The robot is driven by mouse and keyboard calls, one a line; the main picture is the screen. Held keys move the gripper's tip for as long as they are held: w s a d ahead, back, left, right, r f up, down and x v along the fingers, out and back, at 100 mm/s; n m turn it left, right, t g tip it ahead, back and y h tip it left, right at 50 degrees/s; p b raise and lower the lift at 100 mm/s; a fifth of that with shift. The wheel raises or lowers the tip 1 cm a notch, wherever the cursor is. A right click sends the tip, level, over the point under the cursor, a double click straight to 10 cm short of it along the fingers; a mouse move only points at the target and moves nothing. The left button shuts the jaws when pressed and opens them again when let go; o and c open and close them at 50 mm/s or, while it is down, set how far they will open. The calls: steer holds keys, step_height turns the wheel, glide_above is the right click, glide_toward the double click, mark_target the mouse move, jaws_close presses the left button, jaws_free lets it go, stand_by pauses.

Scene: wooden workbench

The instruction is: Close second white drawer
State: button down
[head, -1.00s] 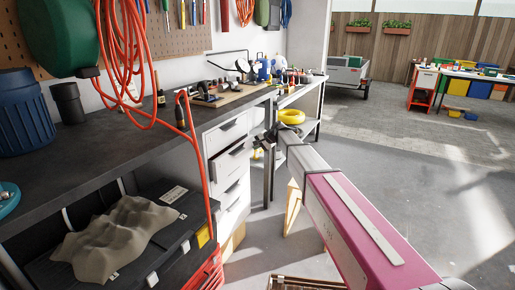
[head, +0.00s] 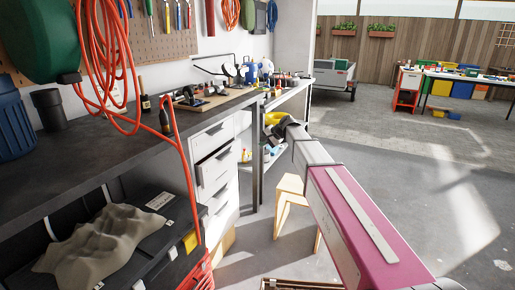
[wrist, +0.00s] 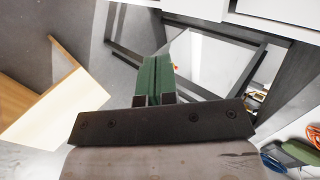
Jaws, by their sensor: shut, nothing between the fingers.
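The white drawer unit (head: 222,215) stands under the dark workbench, its fronts facing right. Its second drawer (head: 216,167) sticks out a little, with a dark gap above its front. The top drawer (head: 212,138) looks flush. My gripper (head: 277,130) is right of the unit, apart from the drawers, near bench-top height. In the wrist view the green fingers of my gripper (wrist: 156,75) are together and empty. White panels (wrist: 198,8) cross the top of that view; I cannot tell which drawer they belong to.
A wooden stool (head: 290,187) stands on the floor below my arm. An orange cord (head: 185,165) hangs in front of the bench, left of the drawers. The floor at right is clear.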

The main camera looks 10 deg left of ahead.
mark_target(214, 164)
steer(key=s+a, duration=0.3)
steer(key=s, duration=0.7)
steer(key=s+a, duration=0.3)
steer(key=s, duration=0.6)
steer(key=w+a+f, duration=0.1)
steer(key=a+f, duration=0.1)
steer(key=a, duration=0.1)
steer(key=w+a+f, duration=0.1)
steer(key=a+f, duration=0.1)
steer(key=a, duration=0.2)
steer(key=w+a+f, duration=0.1)
steer(key=a+f, duration=0.1)
steer(key=a, duration=0.1)
steer(key=shift+w+a, duration=0.15)
steer(key=shift+w, duration=0.1)
steer(key=shift+w+a, duration=0.1)
steer(key=shift+a, duration=0.25)
steer(key=shift+w+a, duration=0.3)
steer(key=shift+a, duration=0.45)
steer(key=shift+w+a, duration=0.25)
steer(key=shift+a, duration=0.55)
steer(key=shift+w+a, duration=0.3)
steer(key=shift+a, duration=0.45)
